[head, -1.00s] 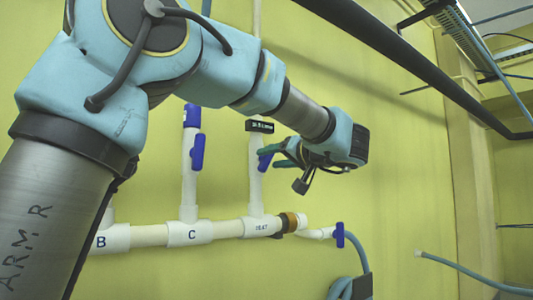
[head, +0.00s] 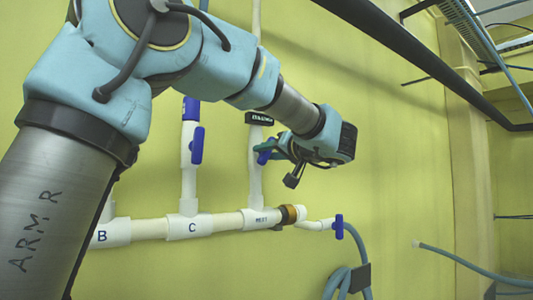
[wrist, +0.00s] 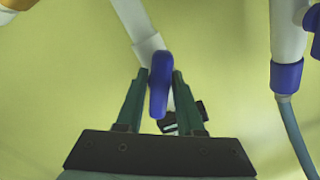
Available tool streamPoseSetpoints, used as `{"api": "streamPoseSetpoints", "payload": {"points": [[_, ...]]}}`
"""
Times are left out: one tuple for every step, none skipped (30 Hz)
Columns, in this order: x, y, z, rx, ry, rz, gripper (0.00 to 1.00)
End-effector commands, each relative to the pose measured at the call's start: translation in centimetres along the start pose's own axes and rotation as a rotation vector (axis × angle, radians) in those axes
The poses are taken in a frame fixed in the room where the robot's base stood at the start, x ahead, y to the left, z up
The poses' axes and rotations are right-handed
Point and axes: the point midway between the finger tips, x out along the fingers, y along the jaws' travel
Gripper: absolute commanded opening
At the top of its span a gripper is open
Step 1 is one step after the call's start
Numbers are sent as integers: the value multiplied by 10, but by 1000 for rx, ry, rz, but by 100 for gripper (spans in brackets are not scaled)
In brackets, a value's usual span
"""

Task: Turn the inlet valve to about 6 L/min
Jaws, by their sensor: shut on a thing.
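The valve's blue handle (head: 264,156) sits on the white vertical pipe (head: 255,180) right of pipe C. My gripper (head: 268,150) reaches it from the right in the head view. In the wrist view, the blue handle (wrist: 159,88) stands upright between the two green fingers of my gripper (wrist: 161,78), which are shut on it. A small black display (head: 259,118) is on the pipe just above the handle; its reading is too small to read. In the wrist view a dark block (wrist: 183,120), likely that display, is partly hidden behind the right finger.
Another blue valve handle (head: 197,145) is on pipe C (head: 188,185) to the left. A horizontal white pipe (head: 150,229) runs below, with a brass fitting (head: 289,214) and a blue handle (head: 339,227) at its right. A blue hose (head: 357,252) hangs there.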

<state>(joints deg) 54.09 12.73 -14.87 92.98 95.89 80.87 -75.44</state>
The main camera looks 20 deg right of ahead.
Motion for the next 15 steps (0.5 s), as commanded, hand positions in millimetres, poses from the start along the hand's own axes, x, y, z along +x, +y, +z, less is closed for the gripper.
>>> {"api": "streamPoseSetpoints", "payload": {"points": [[0, 0, 0, 0, 0, 0, 4], [0, 0, 0, 0, 0, 0, 0], [0, 0, 0, 0, 0, 0, 0], [0, 0, 0, 0, 0, 0, 0], [0, 0, 0, 0, 0, 0, 0], [0, 0, 0, 0, 0, 0, 0], [0, 0, 0, 0, 0, 0, 0], [0, 0, 0, 0, 0, 0, 0], [0, 0, 0, 1, 0, 0, 0], [0, 0, 0, 4, 0, 1, 0], [0, 1, 1, 9, 0, 1, 0], [0, 2, 2, 21, 0, 1, 0], [0, 2, 3, 34, 1, 1, 0], [-1, 2, 4, 50, 1, 1, 0], [-1, 3, 5, 76, 1, 1, 0]]}}
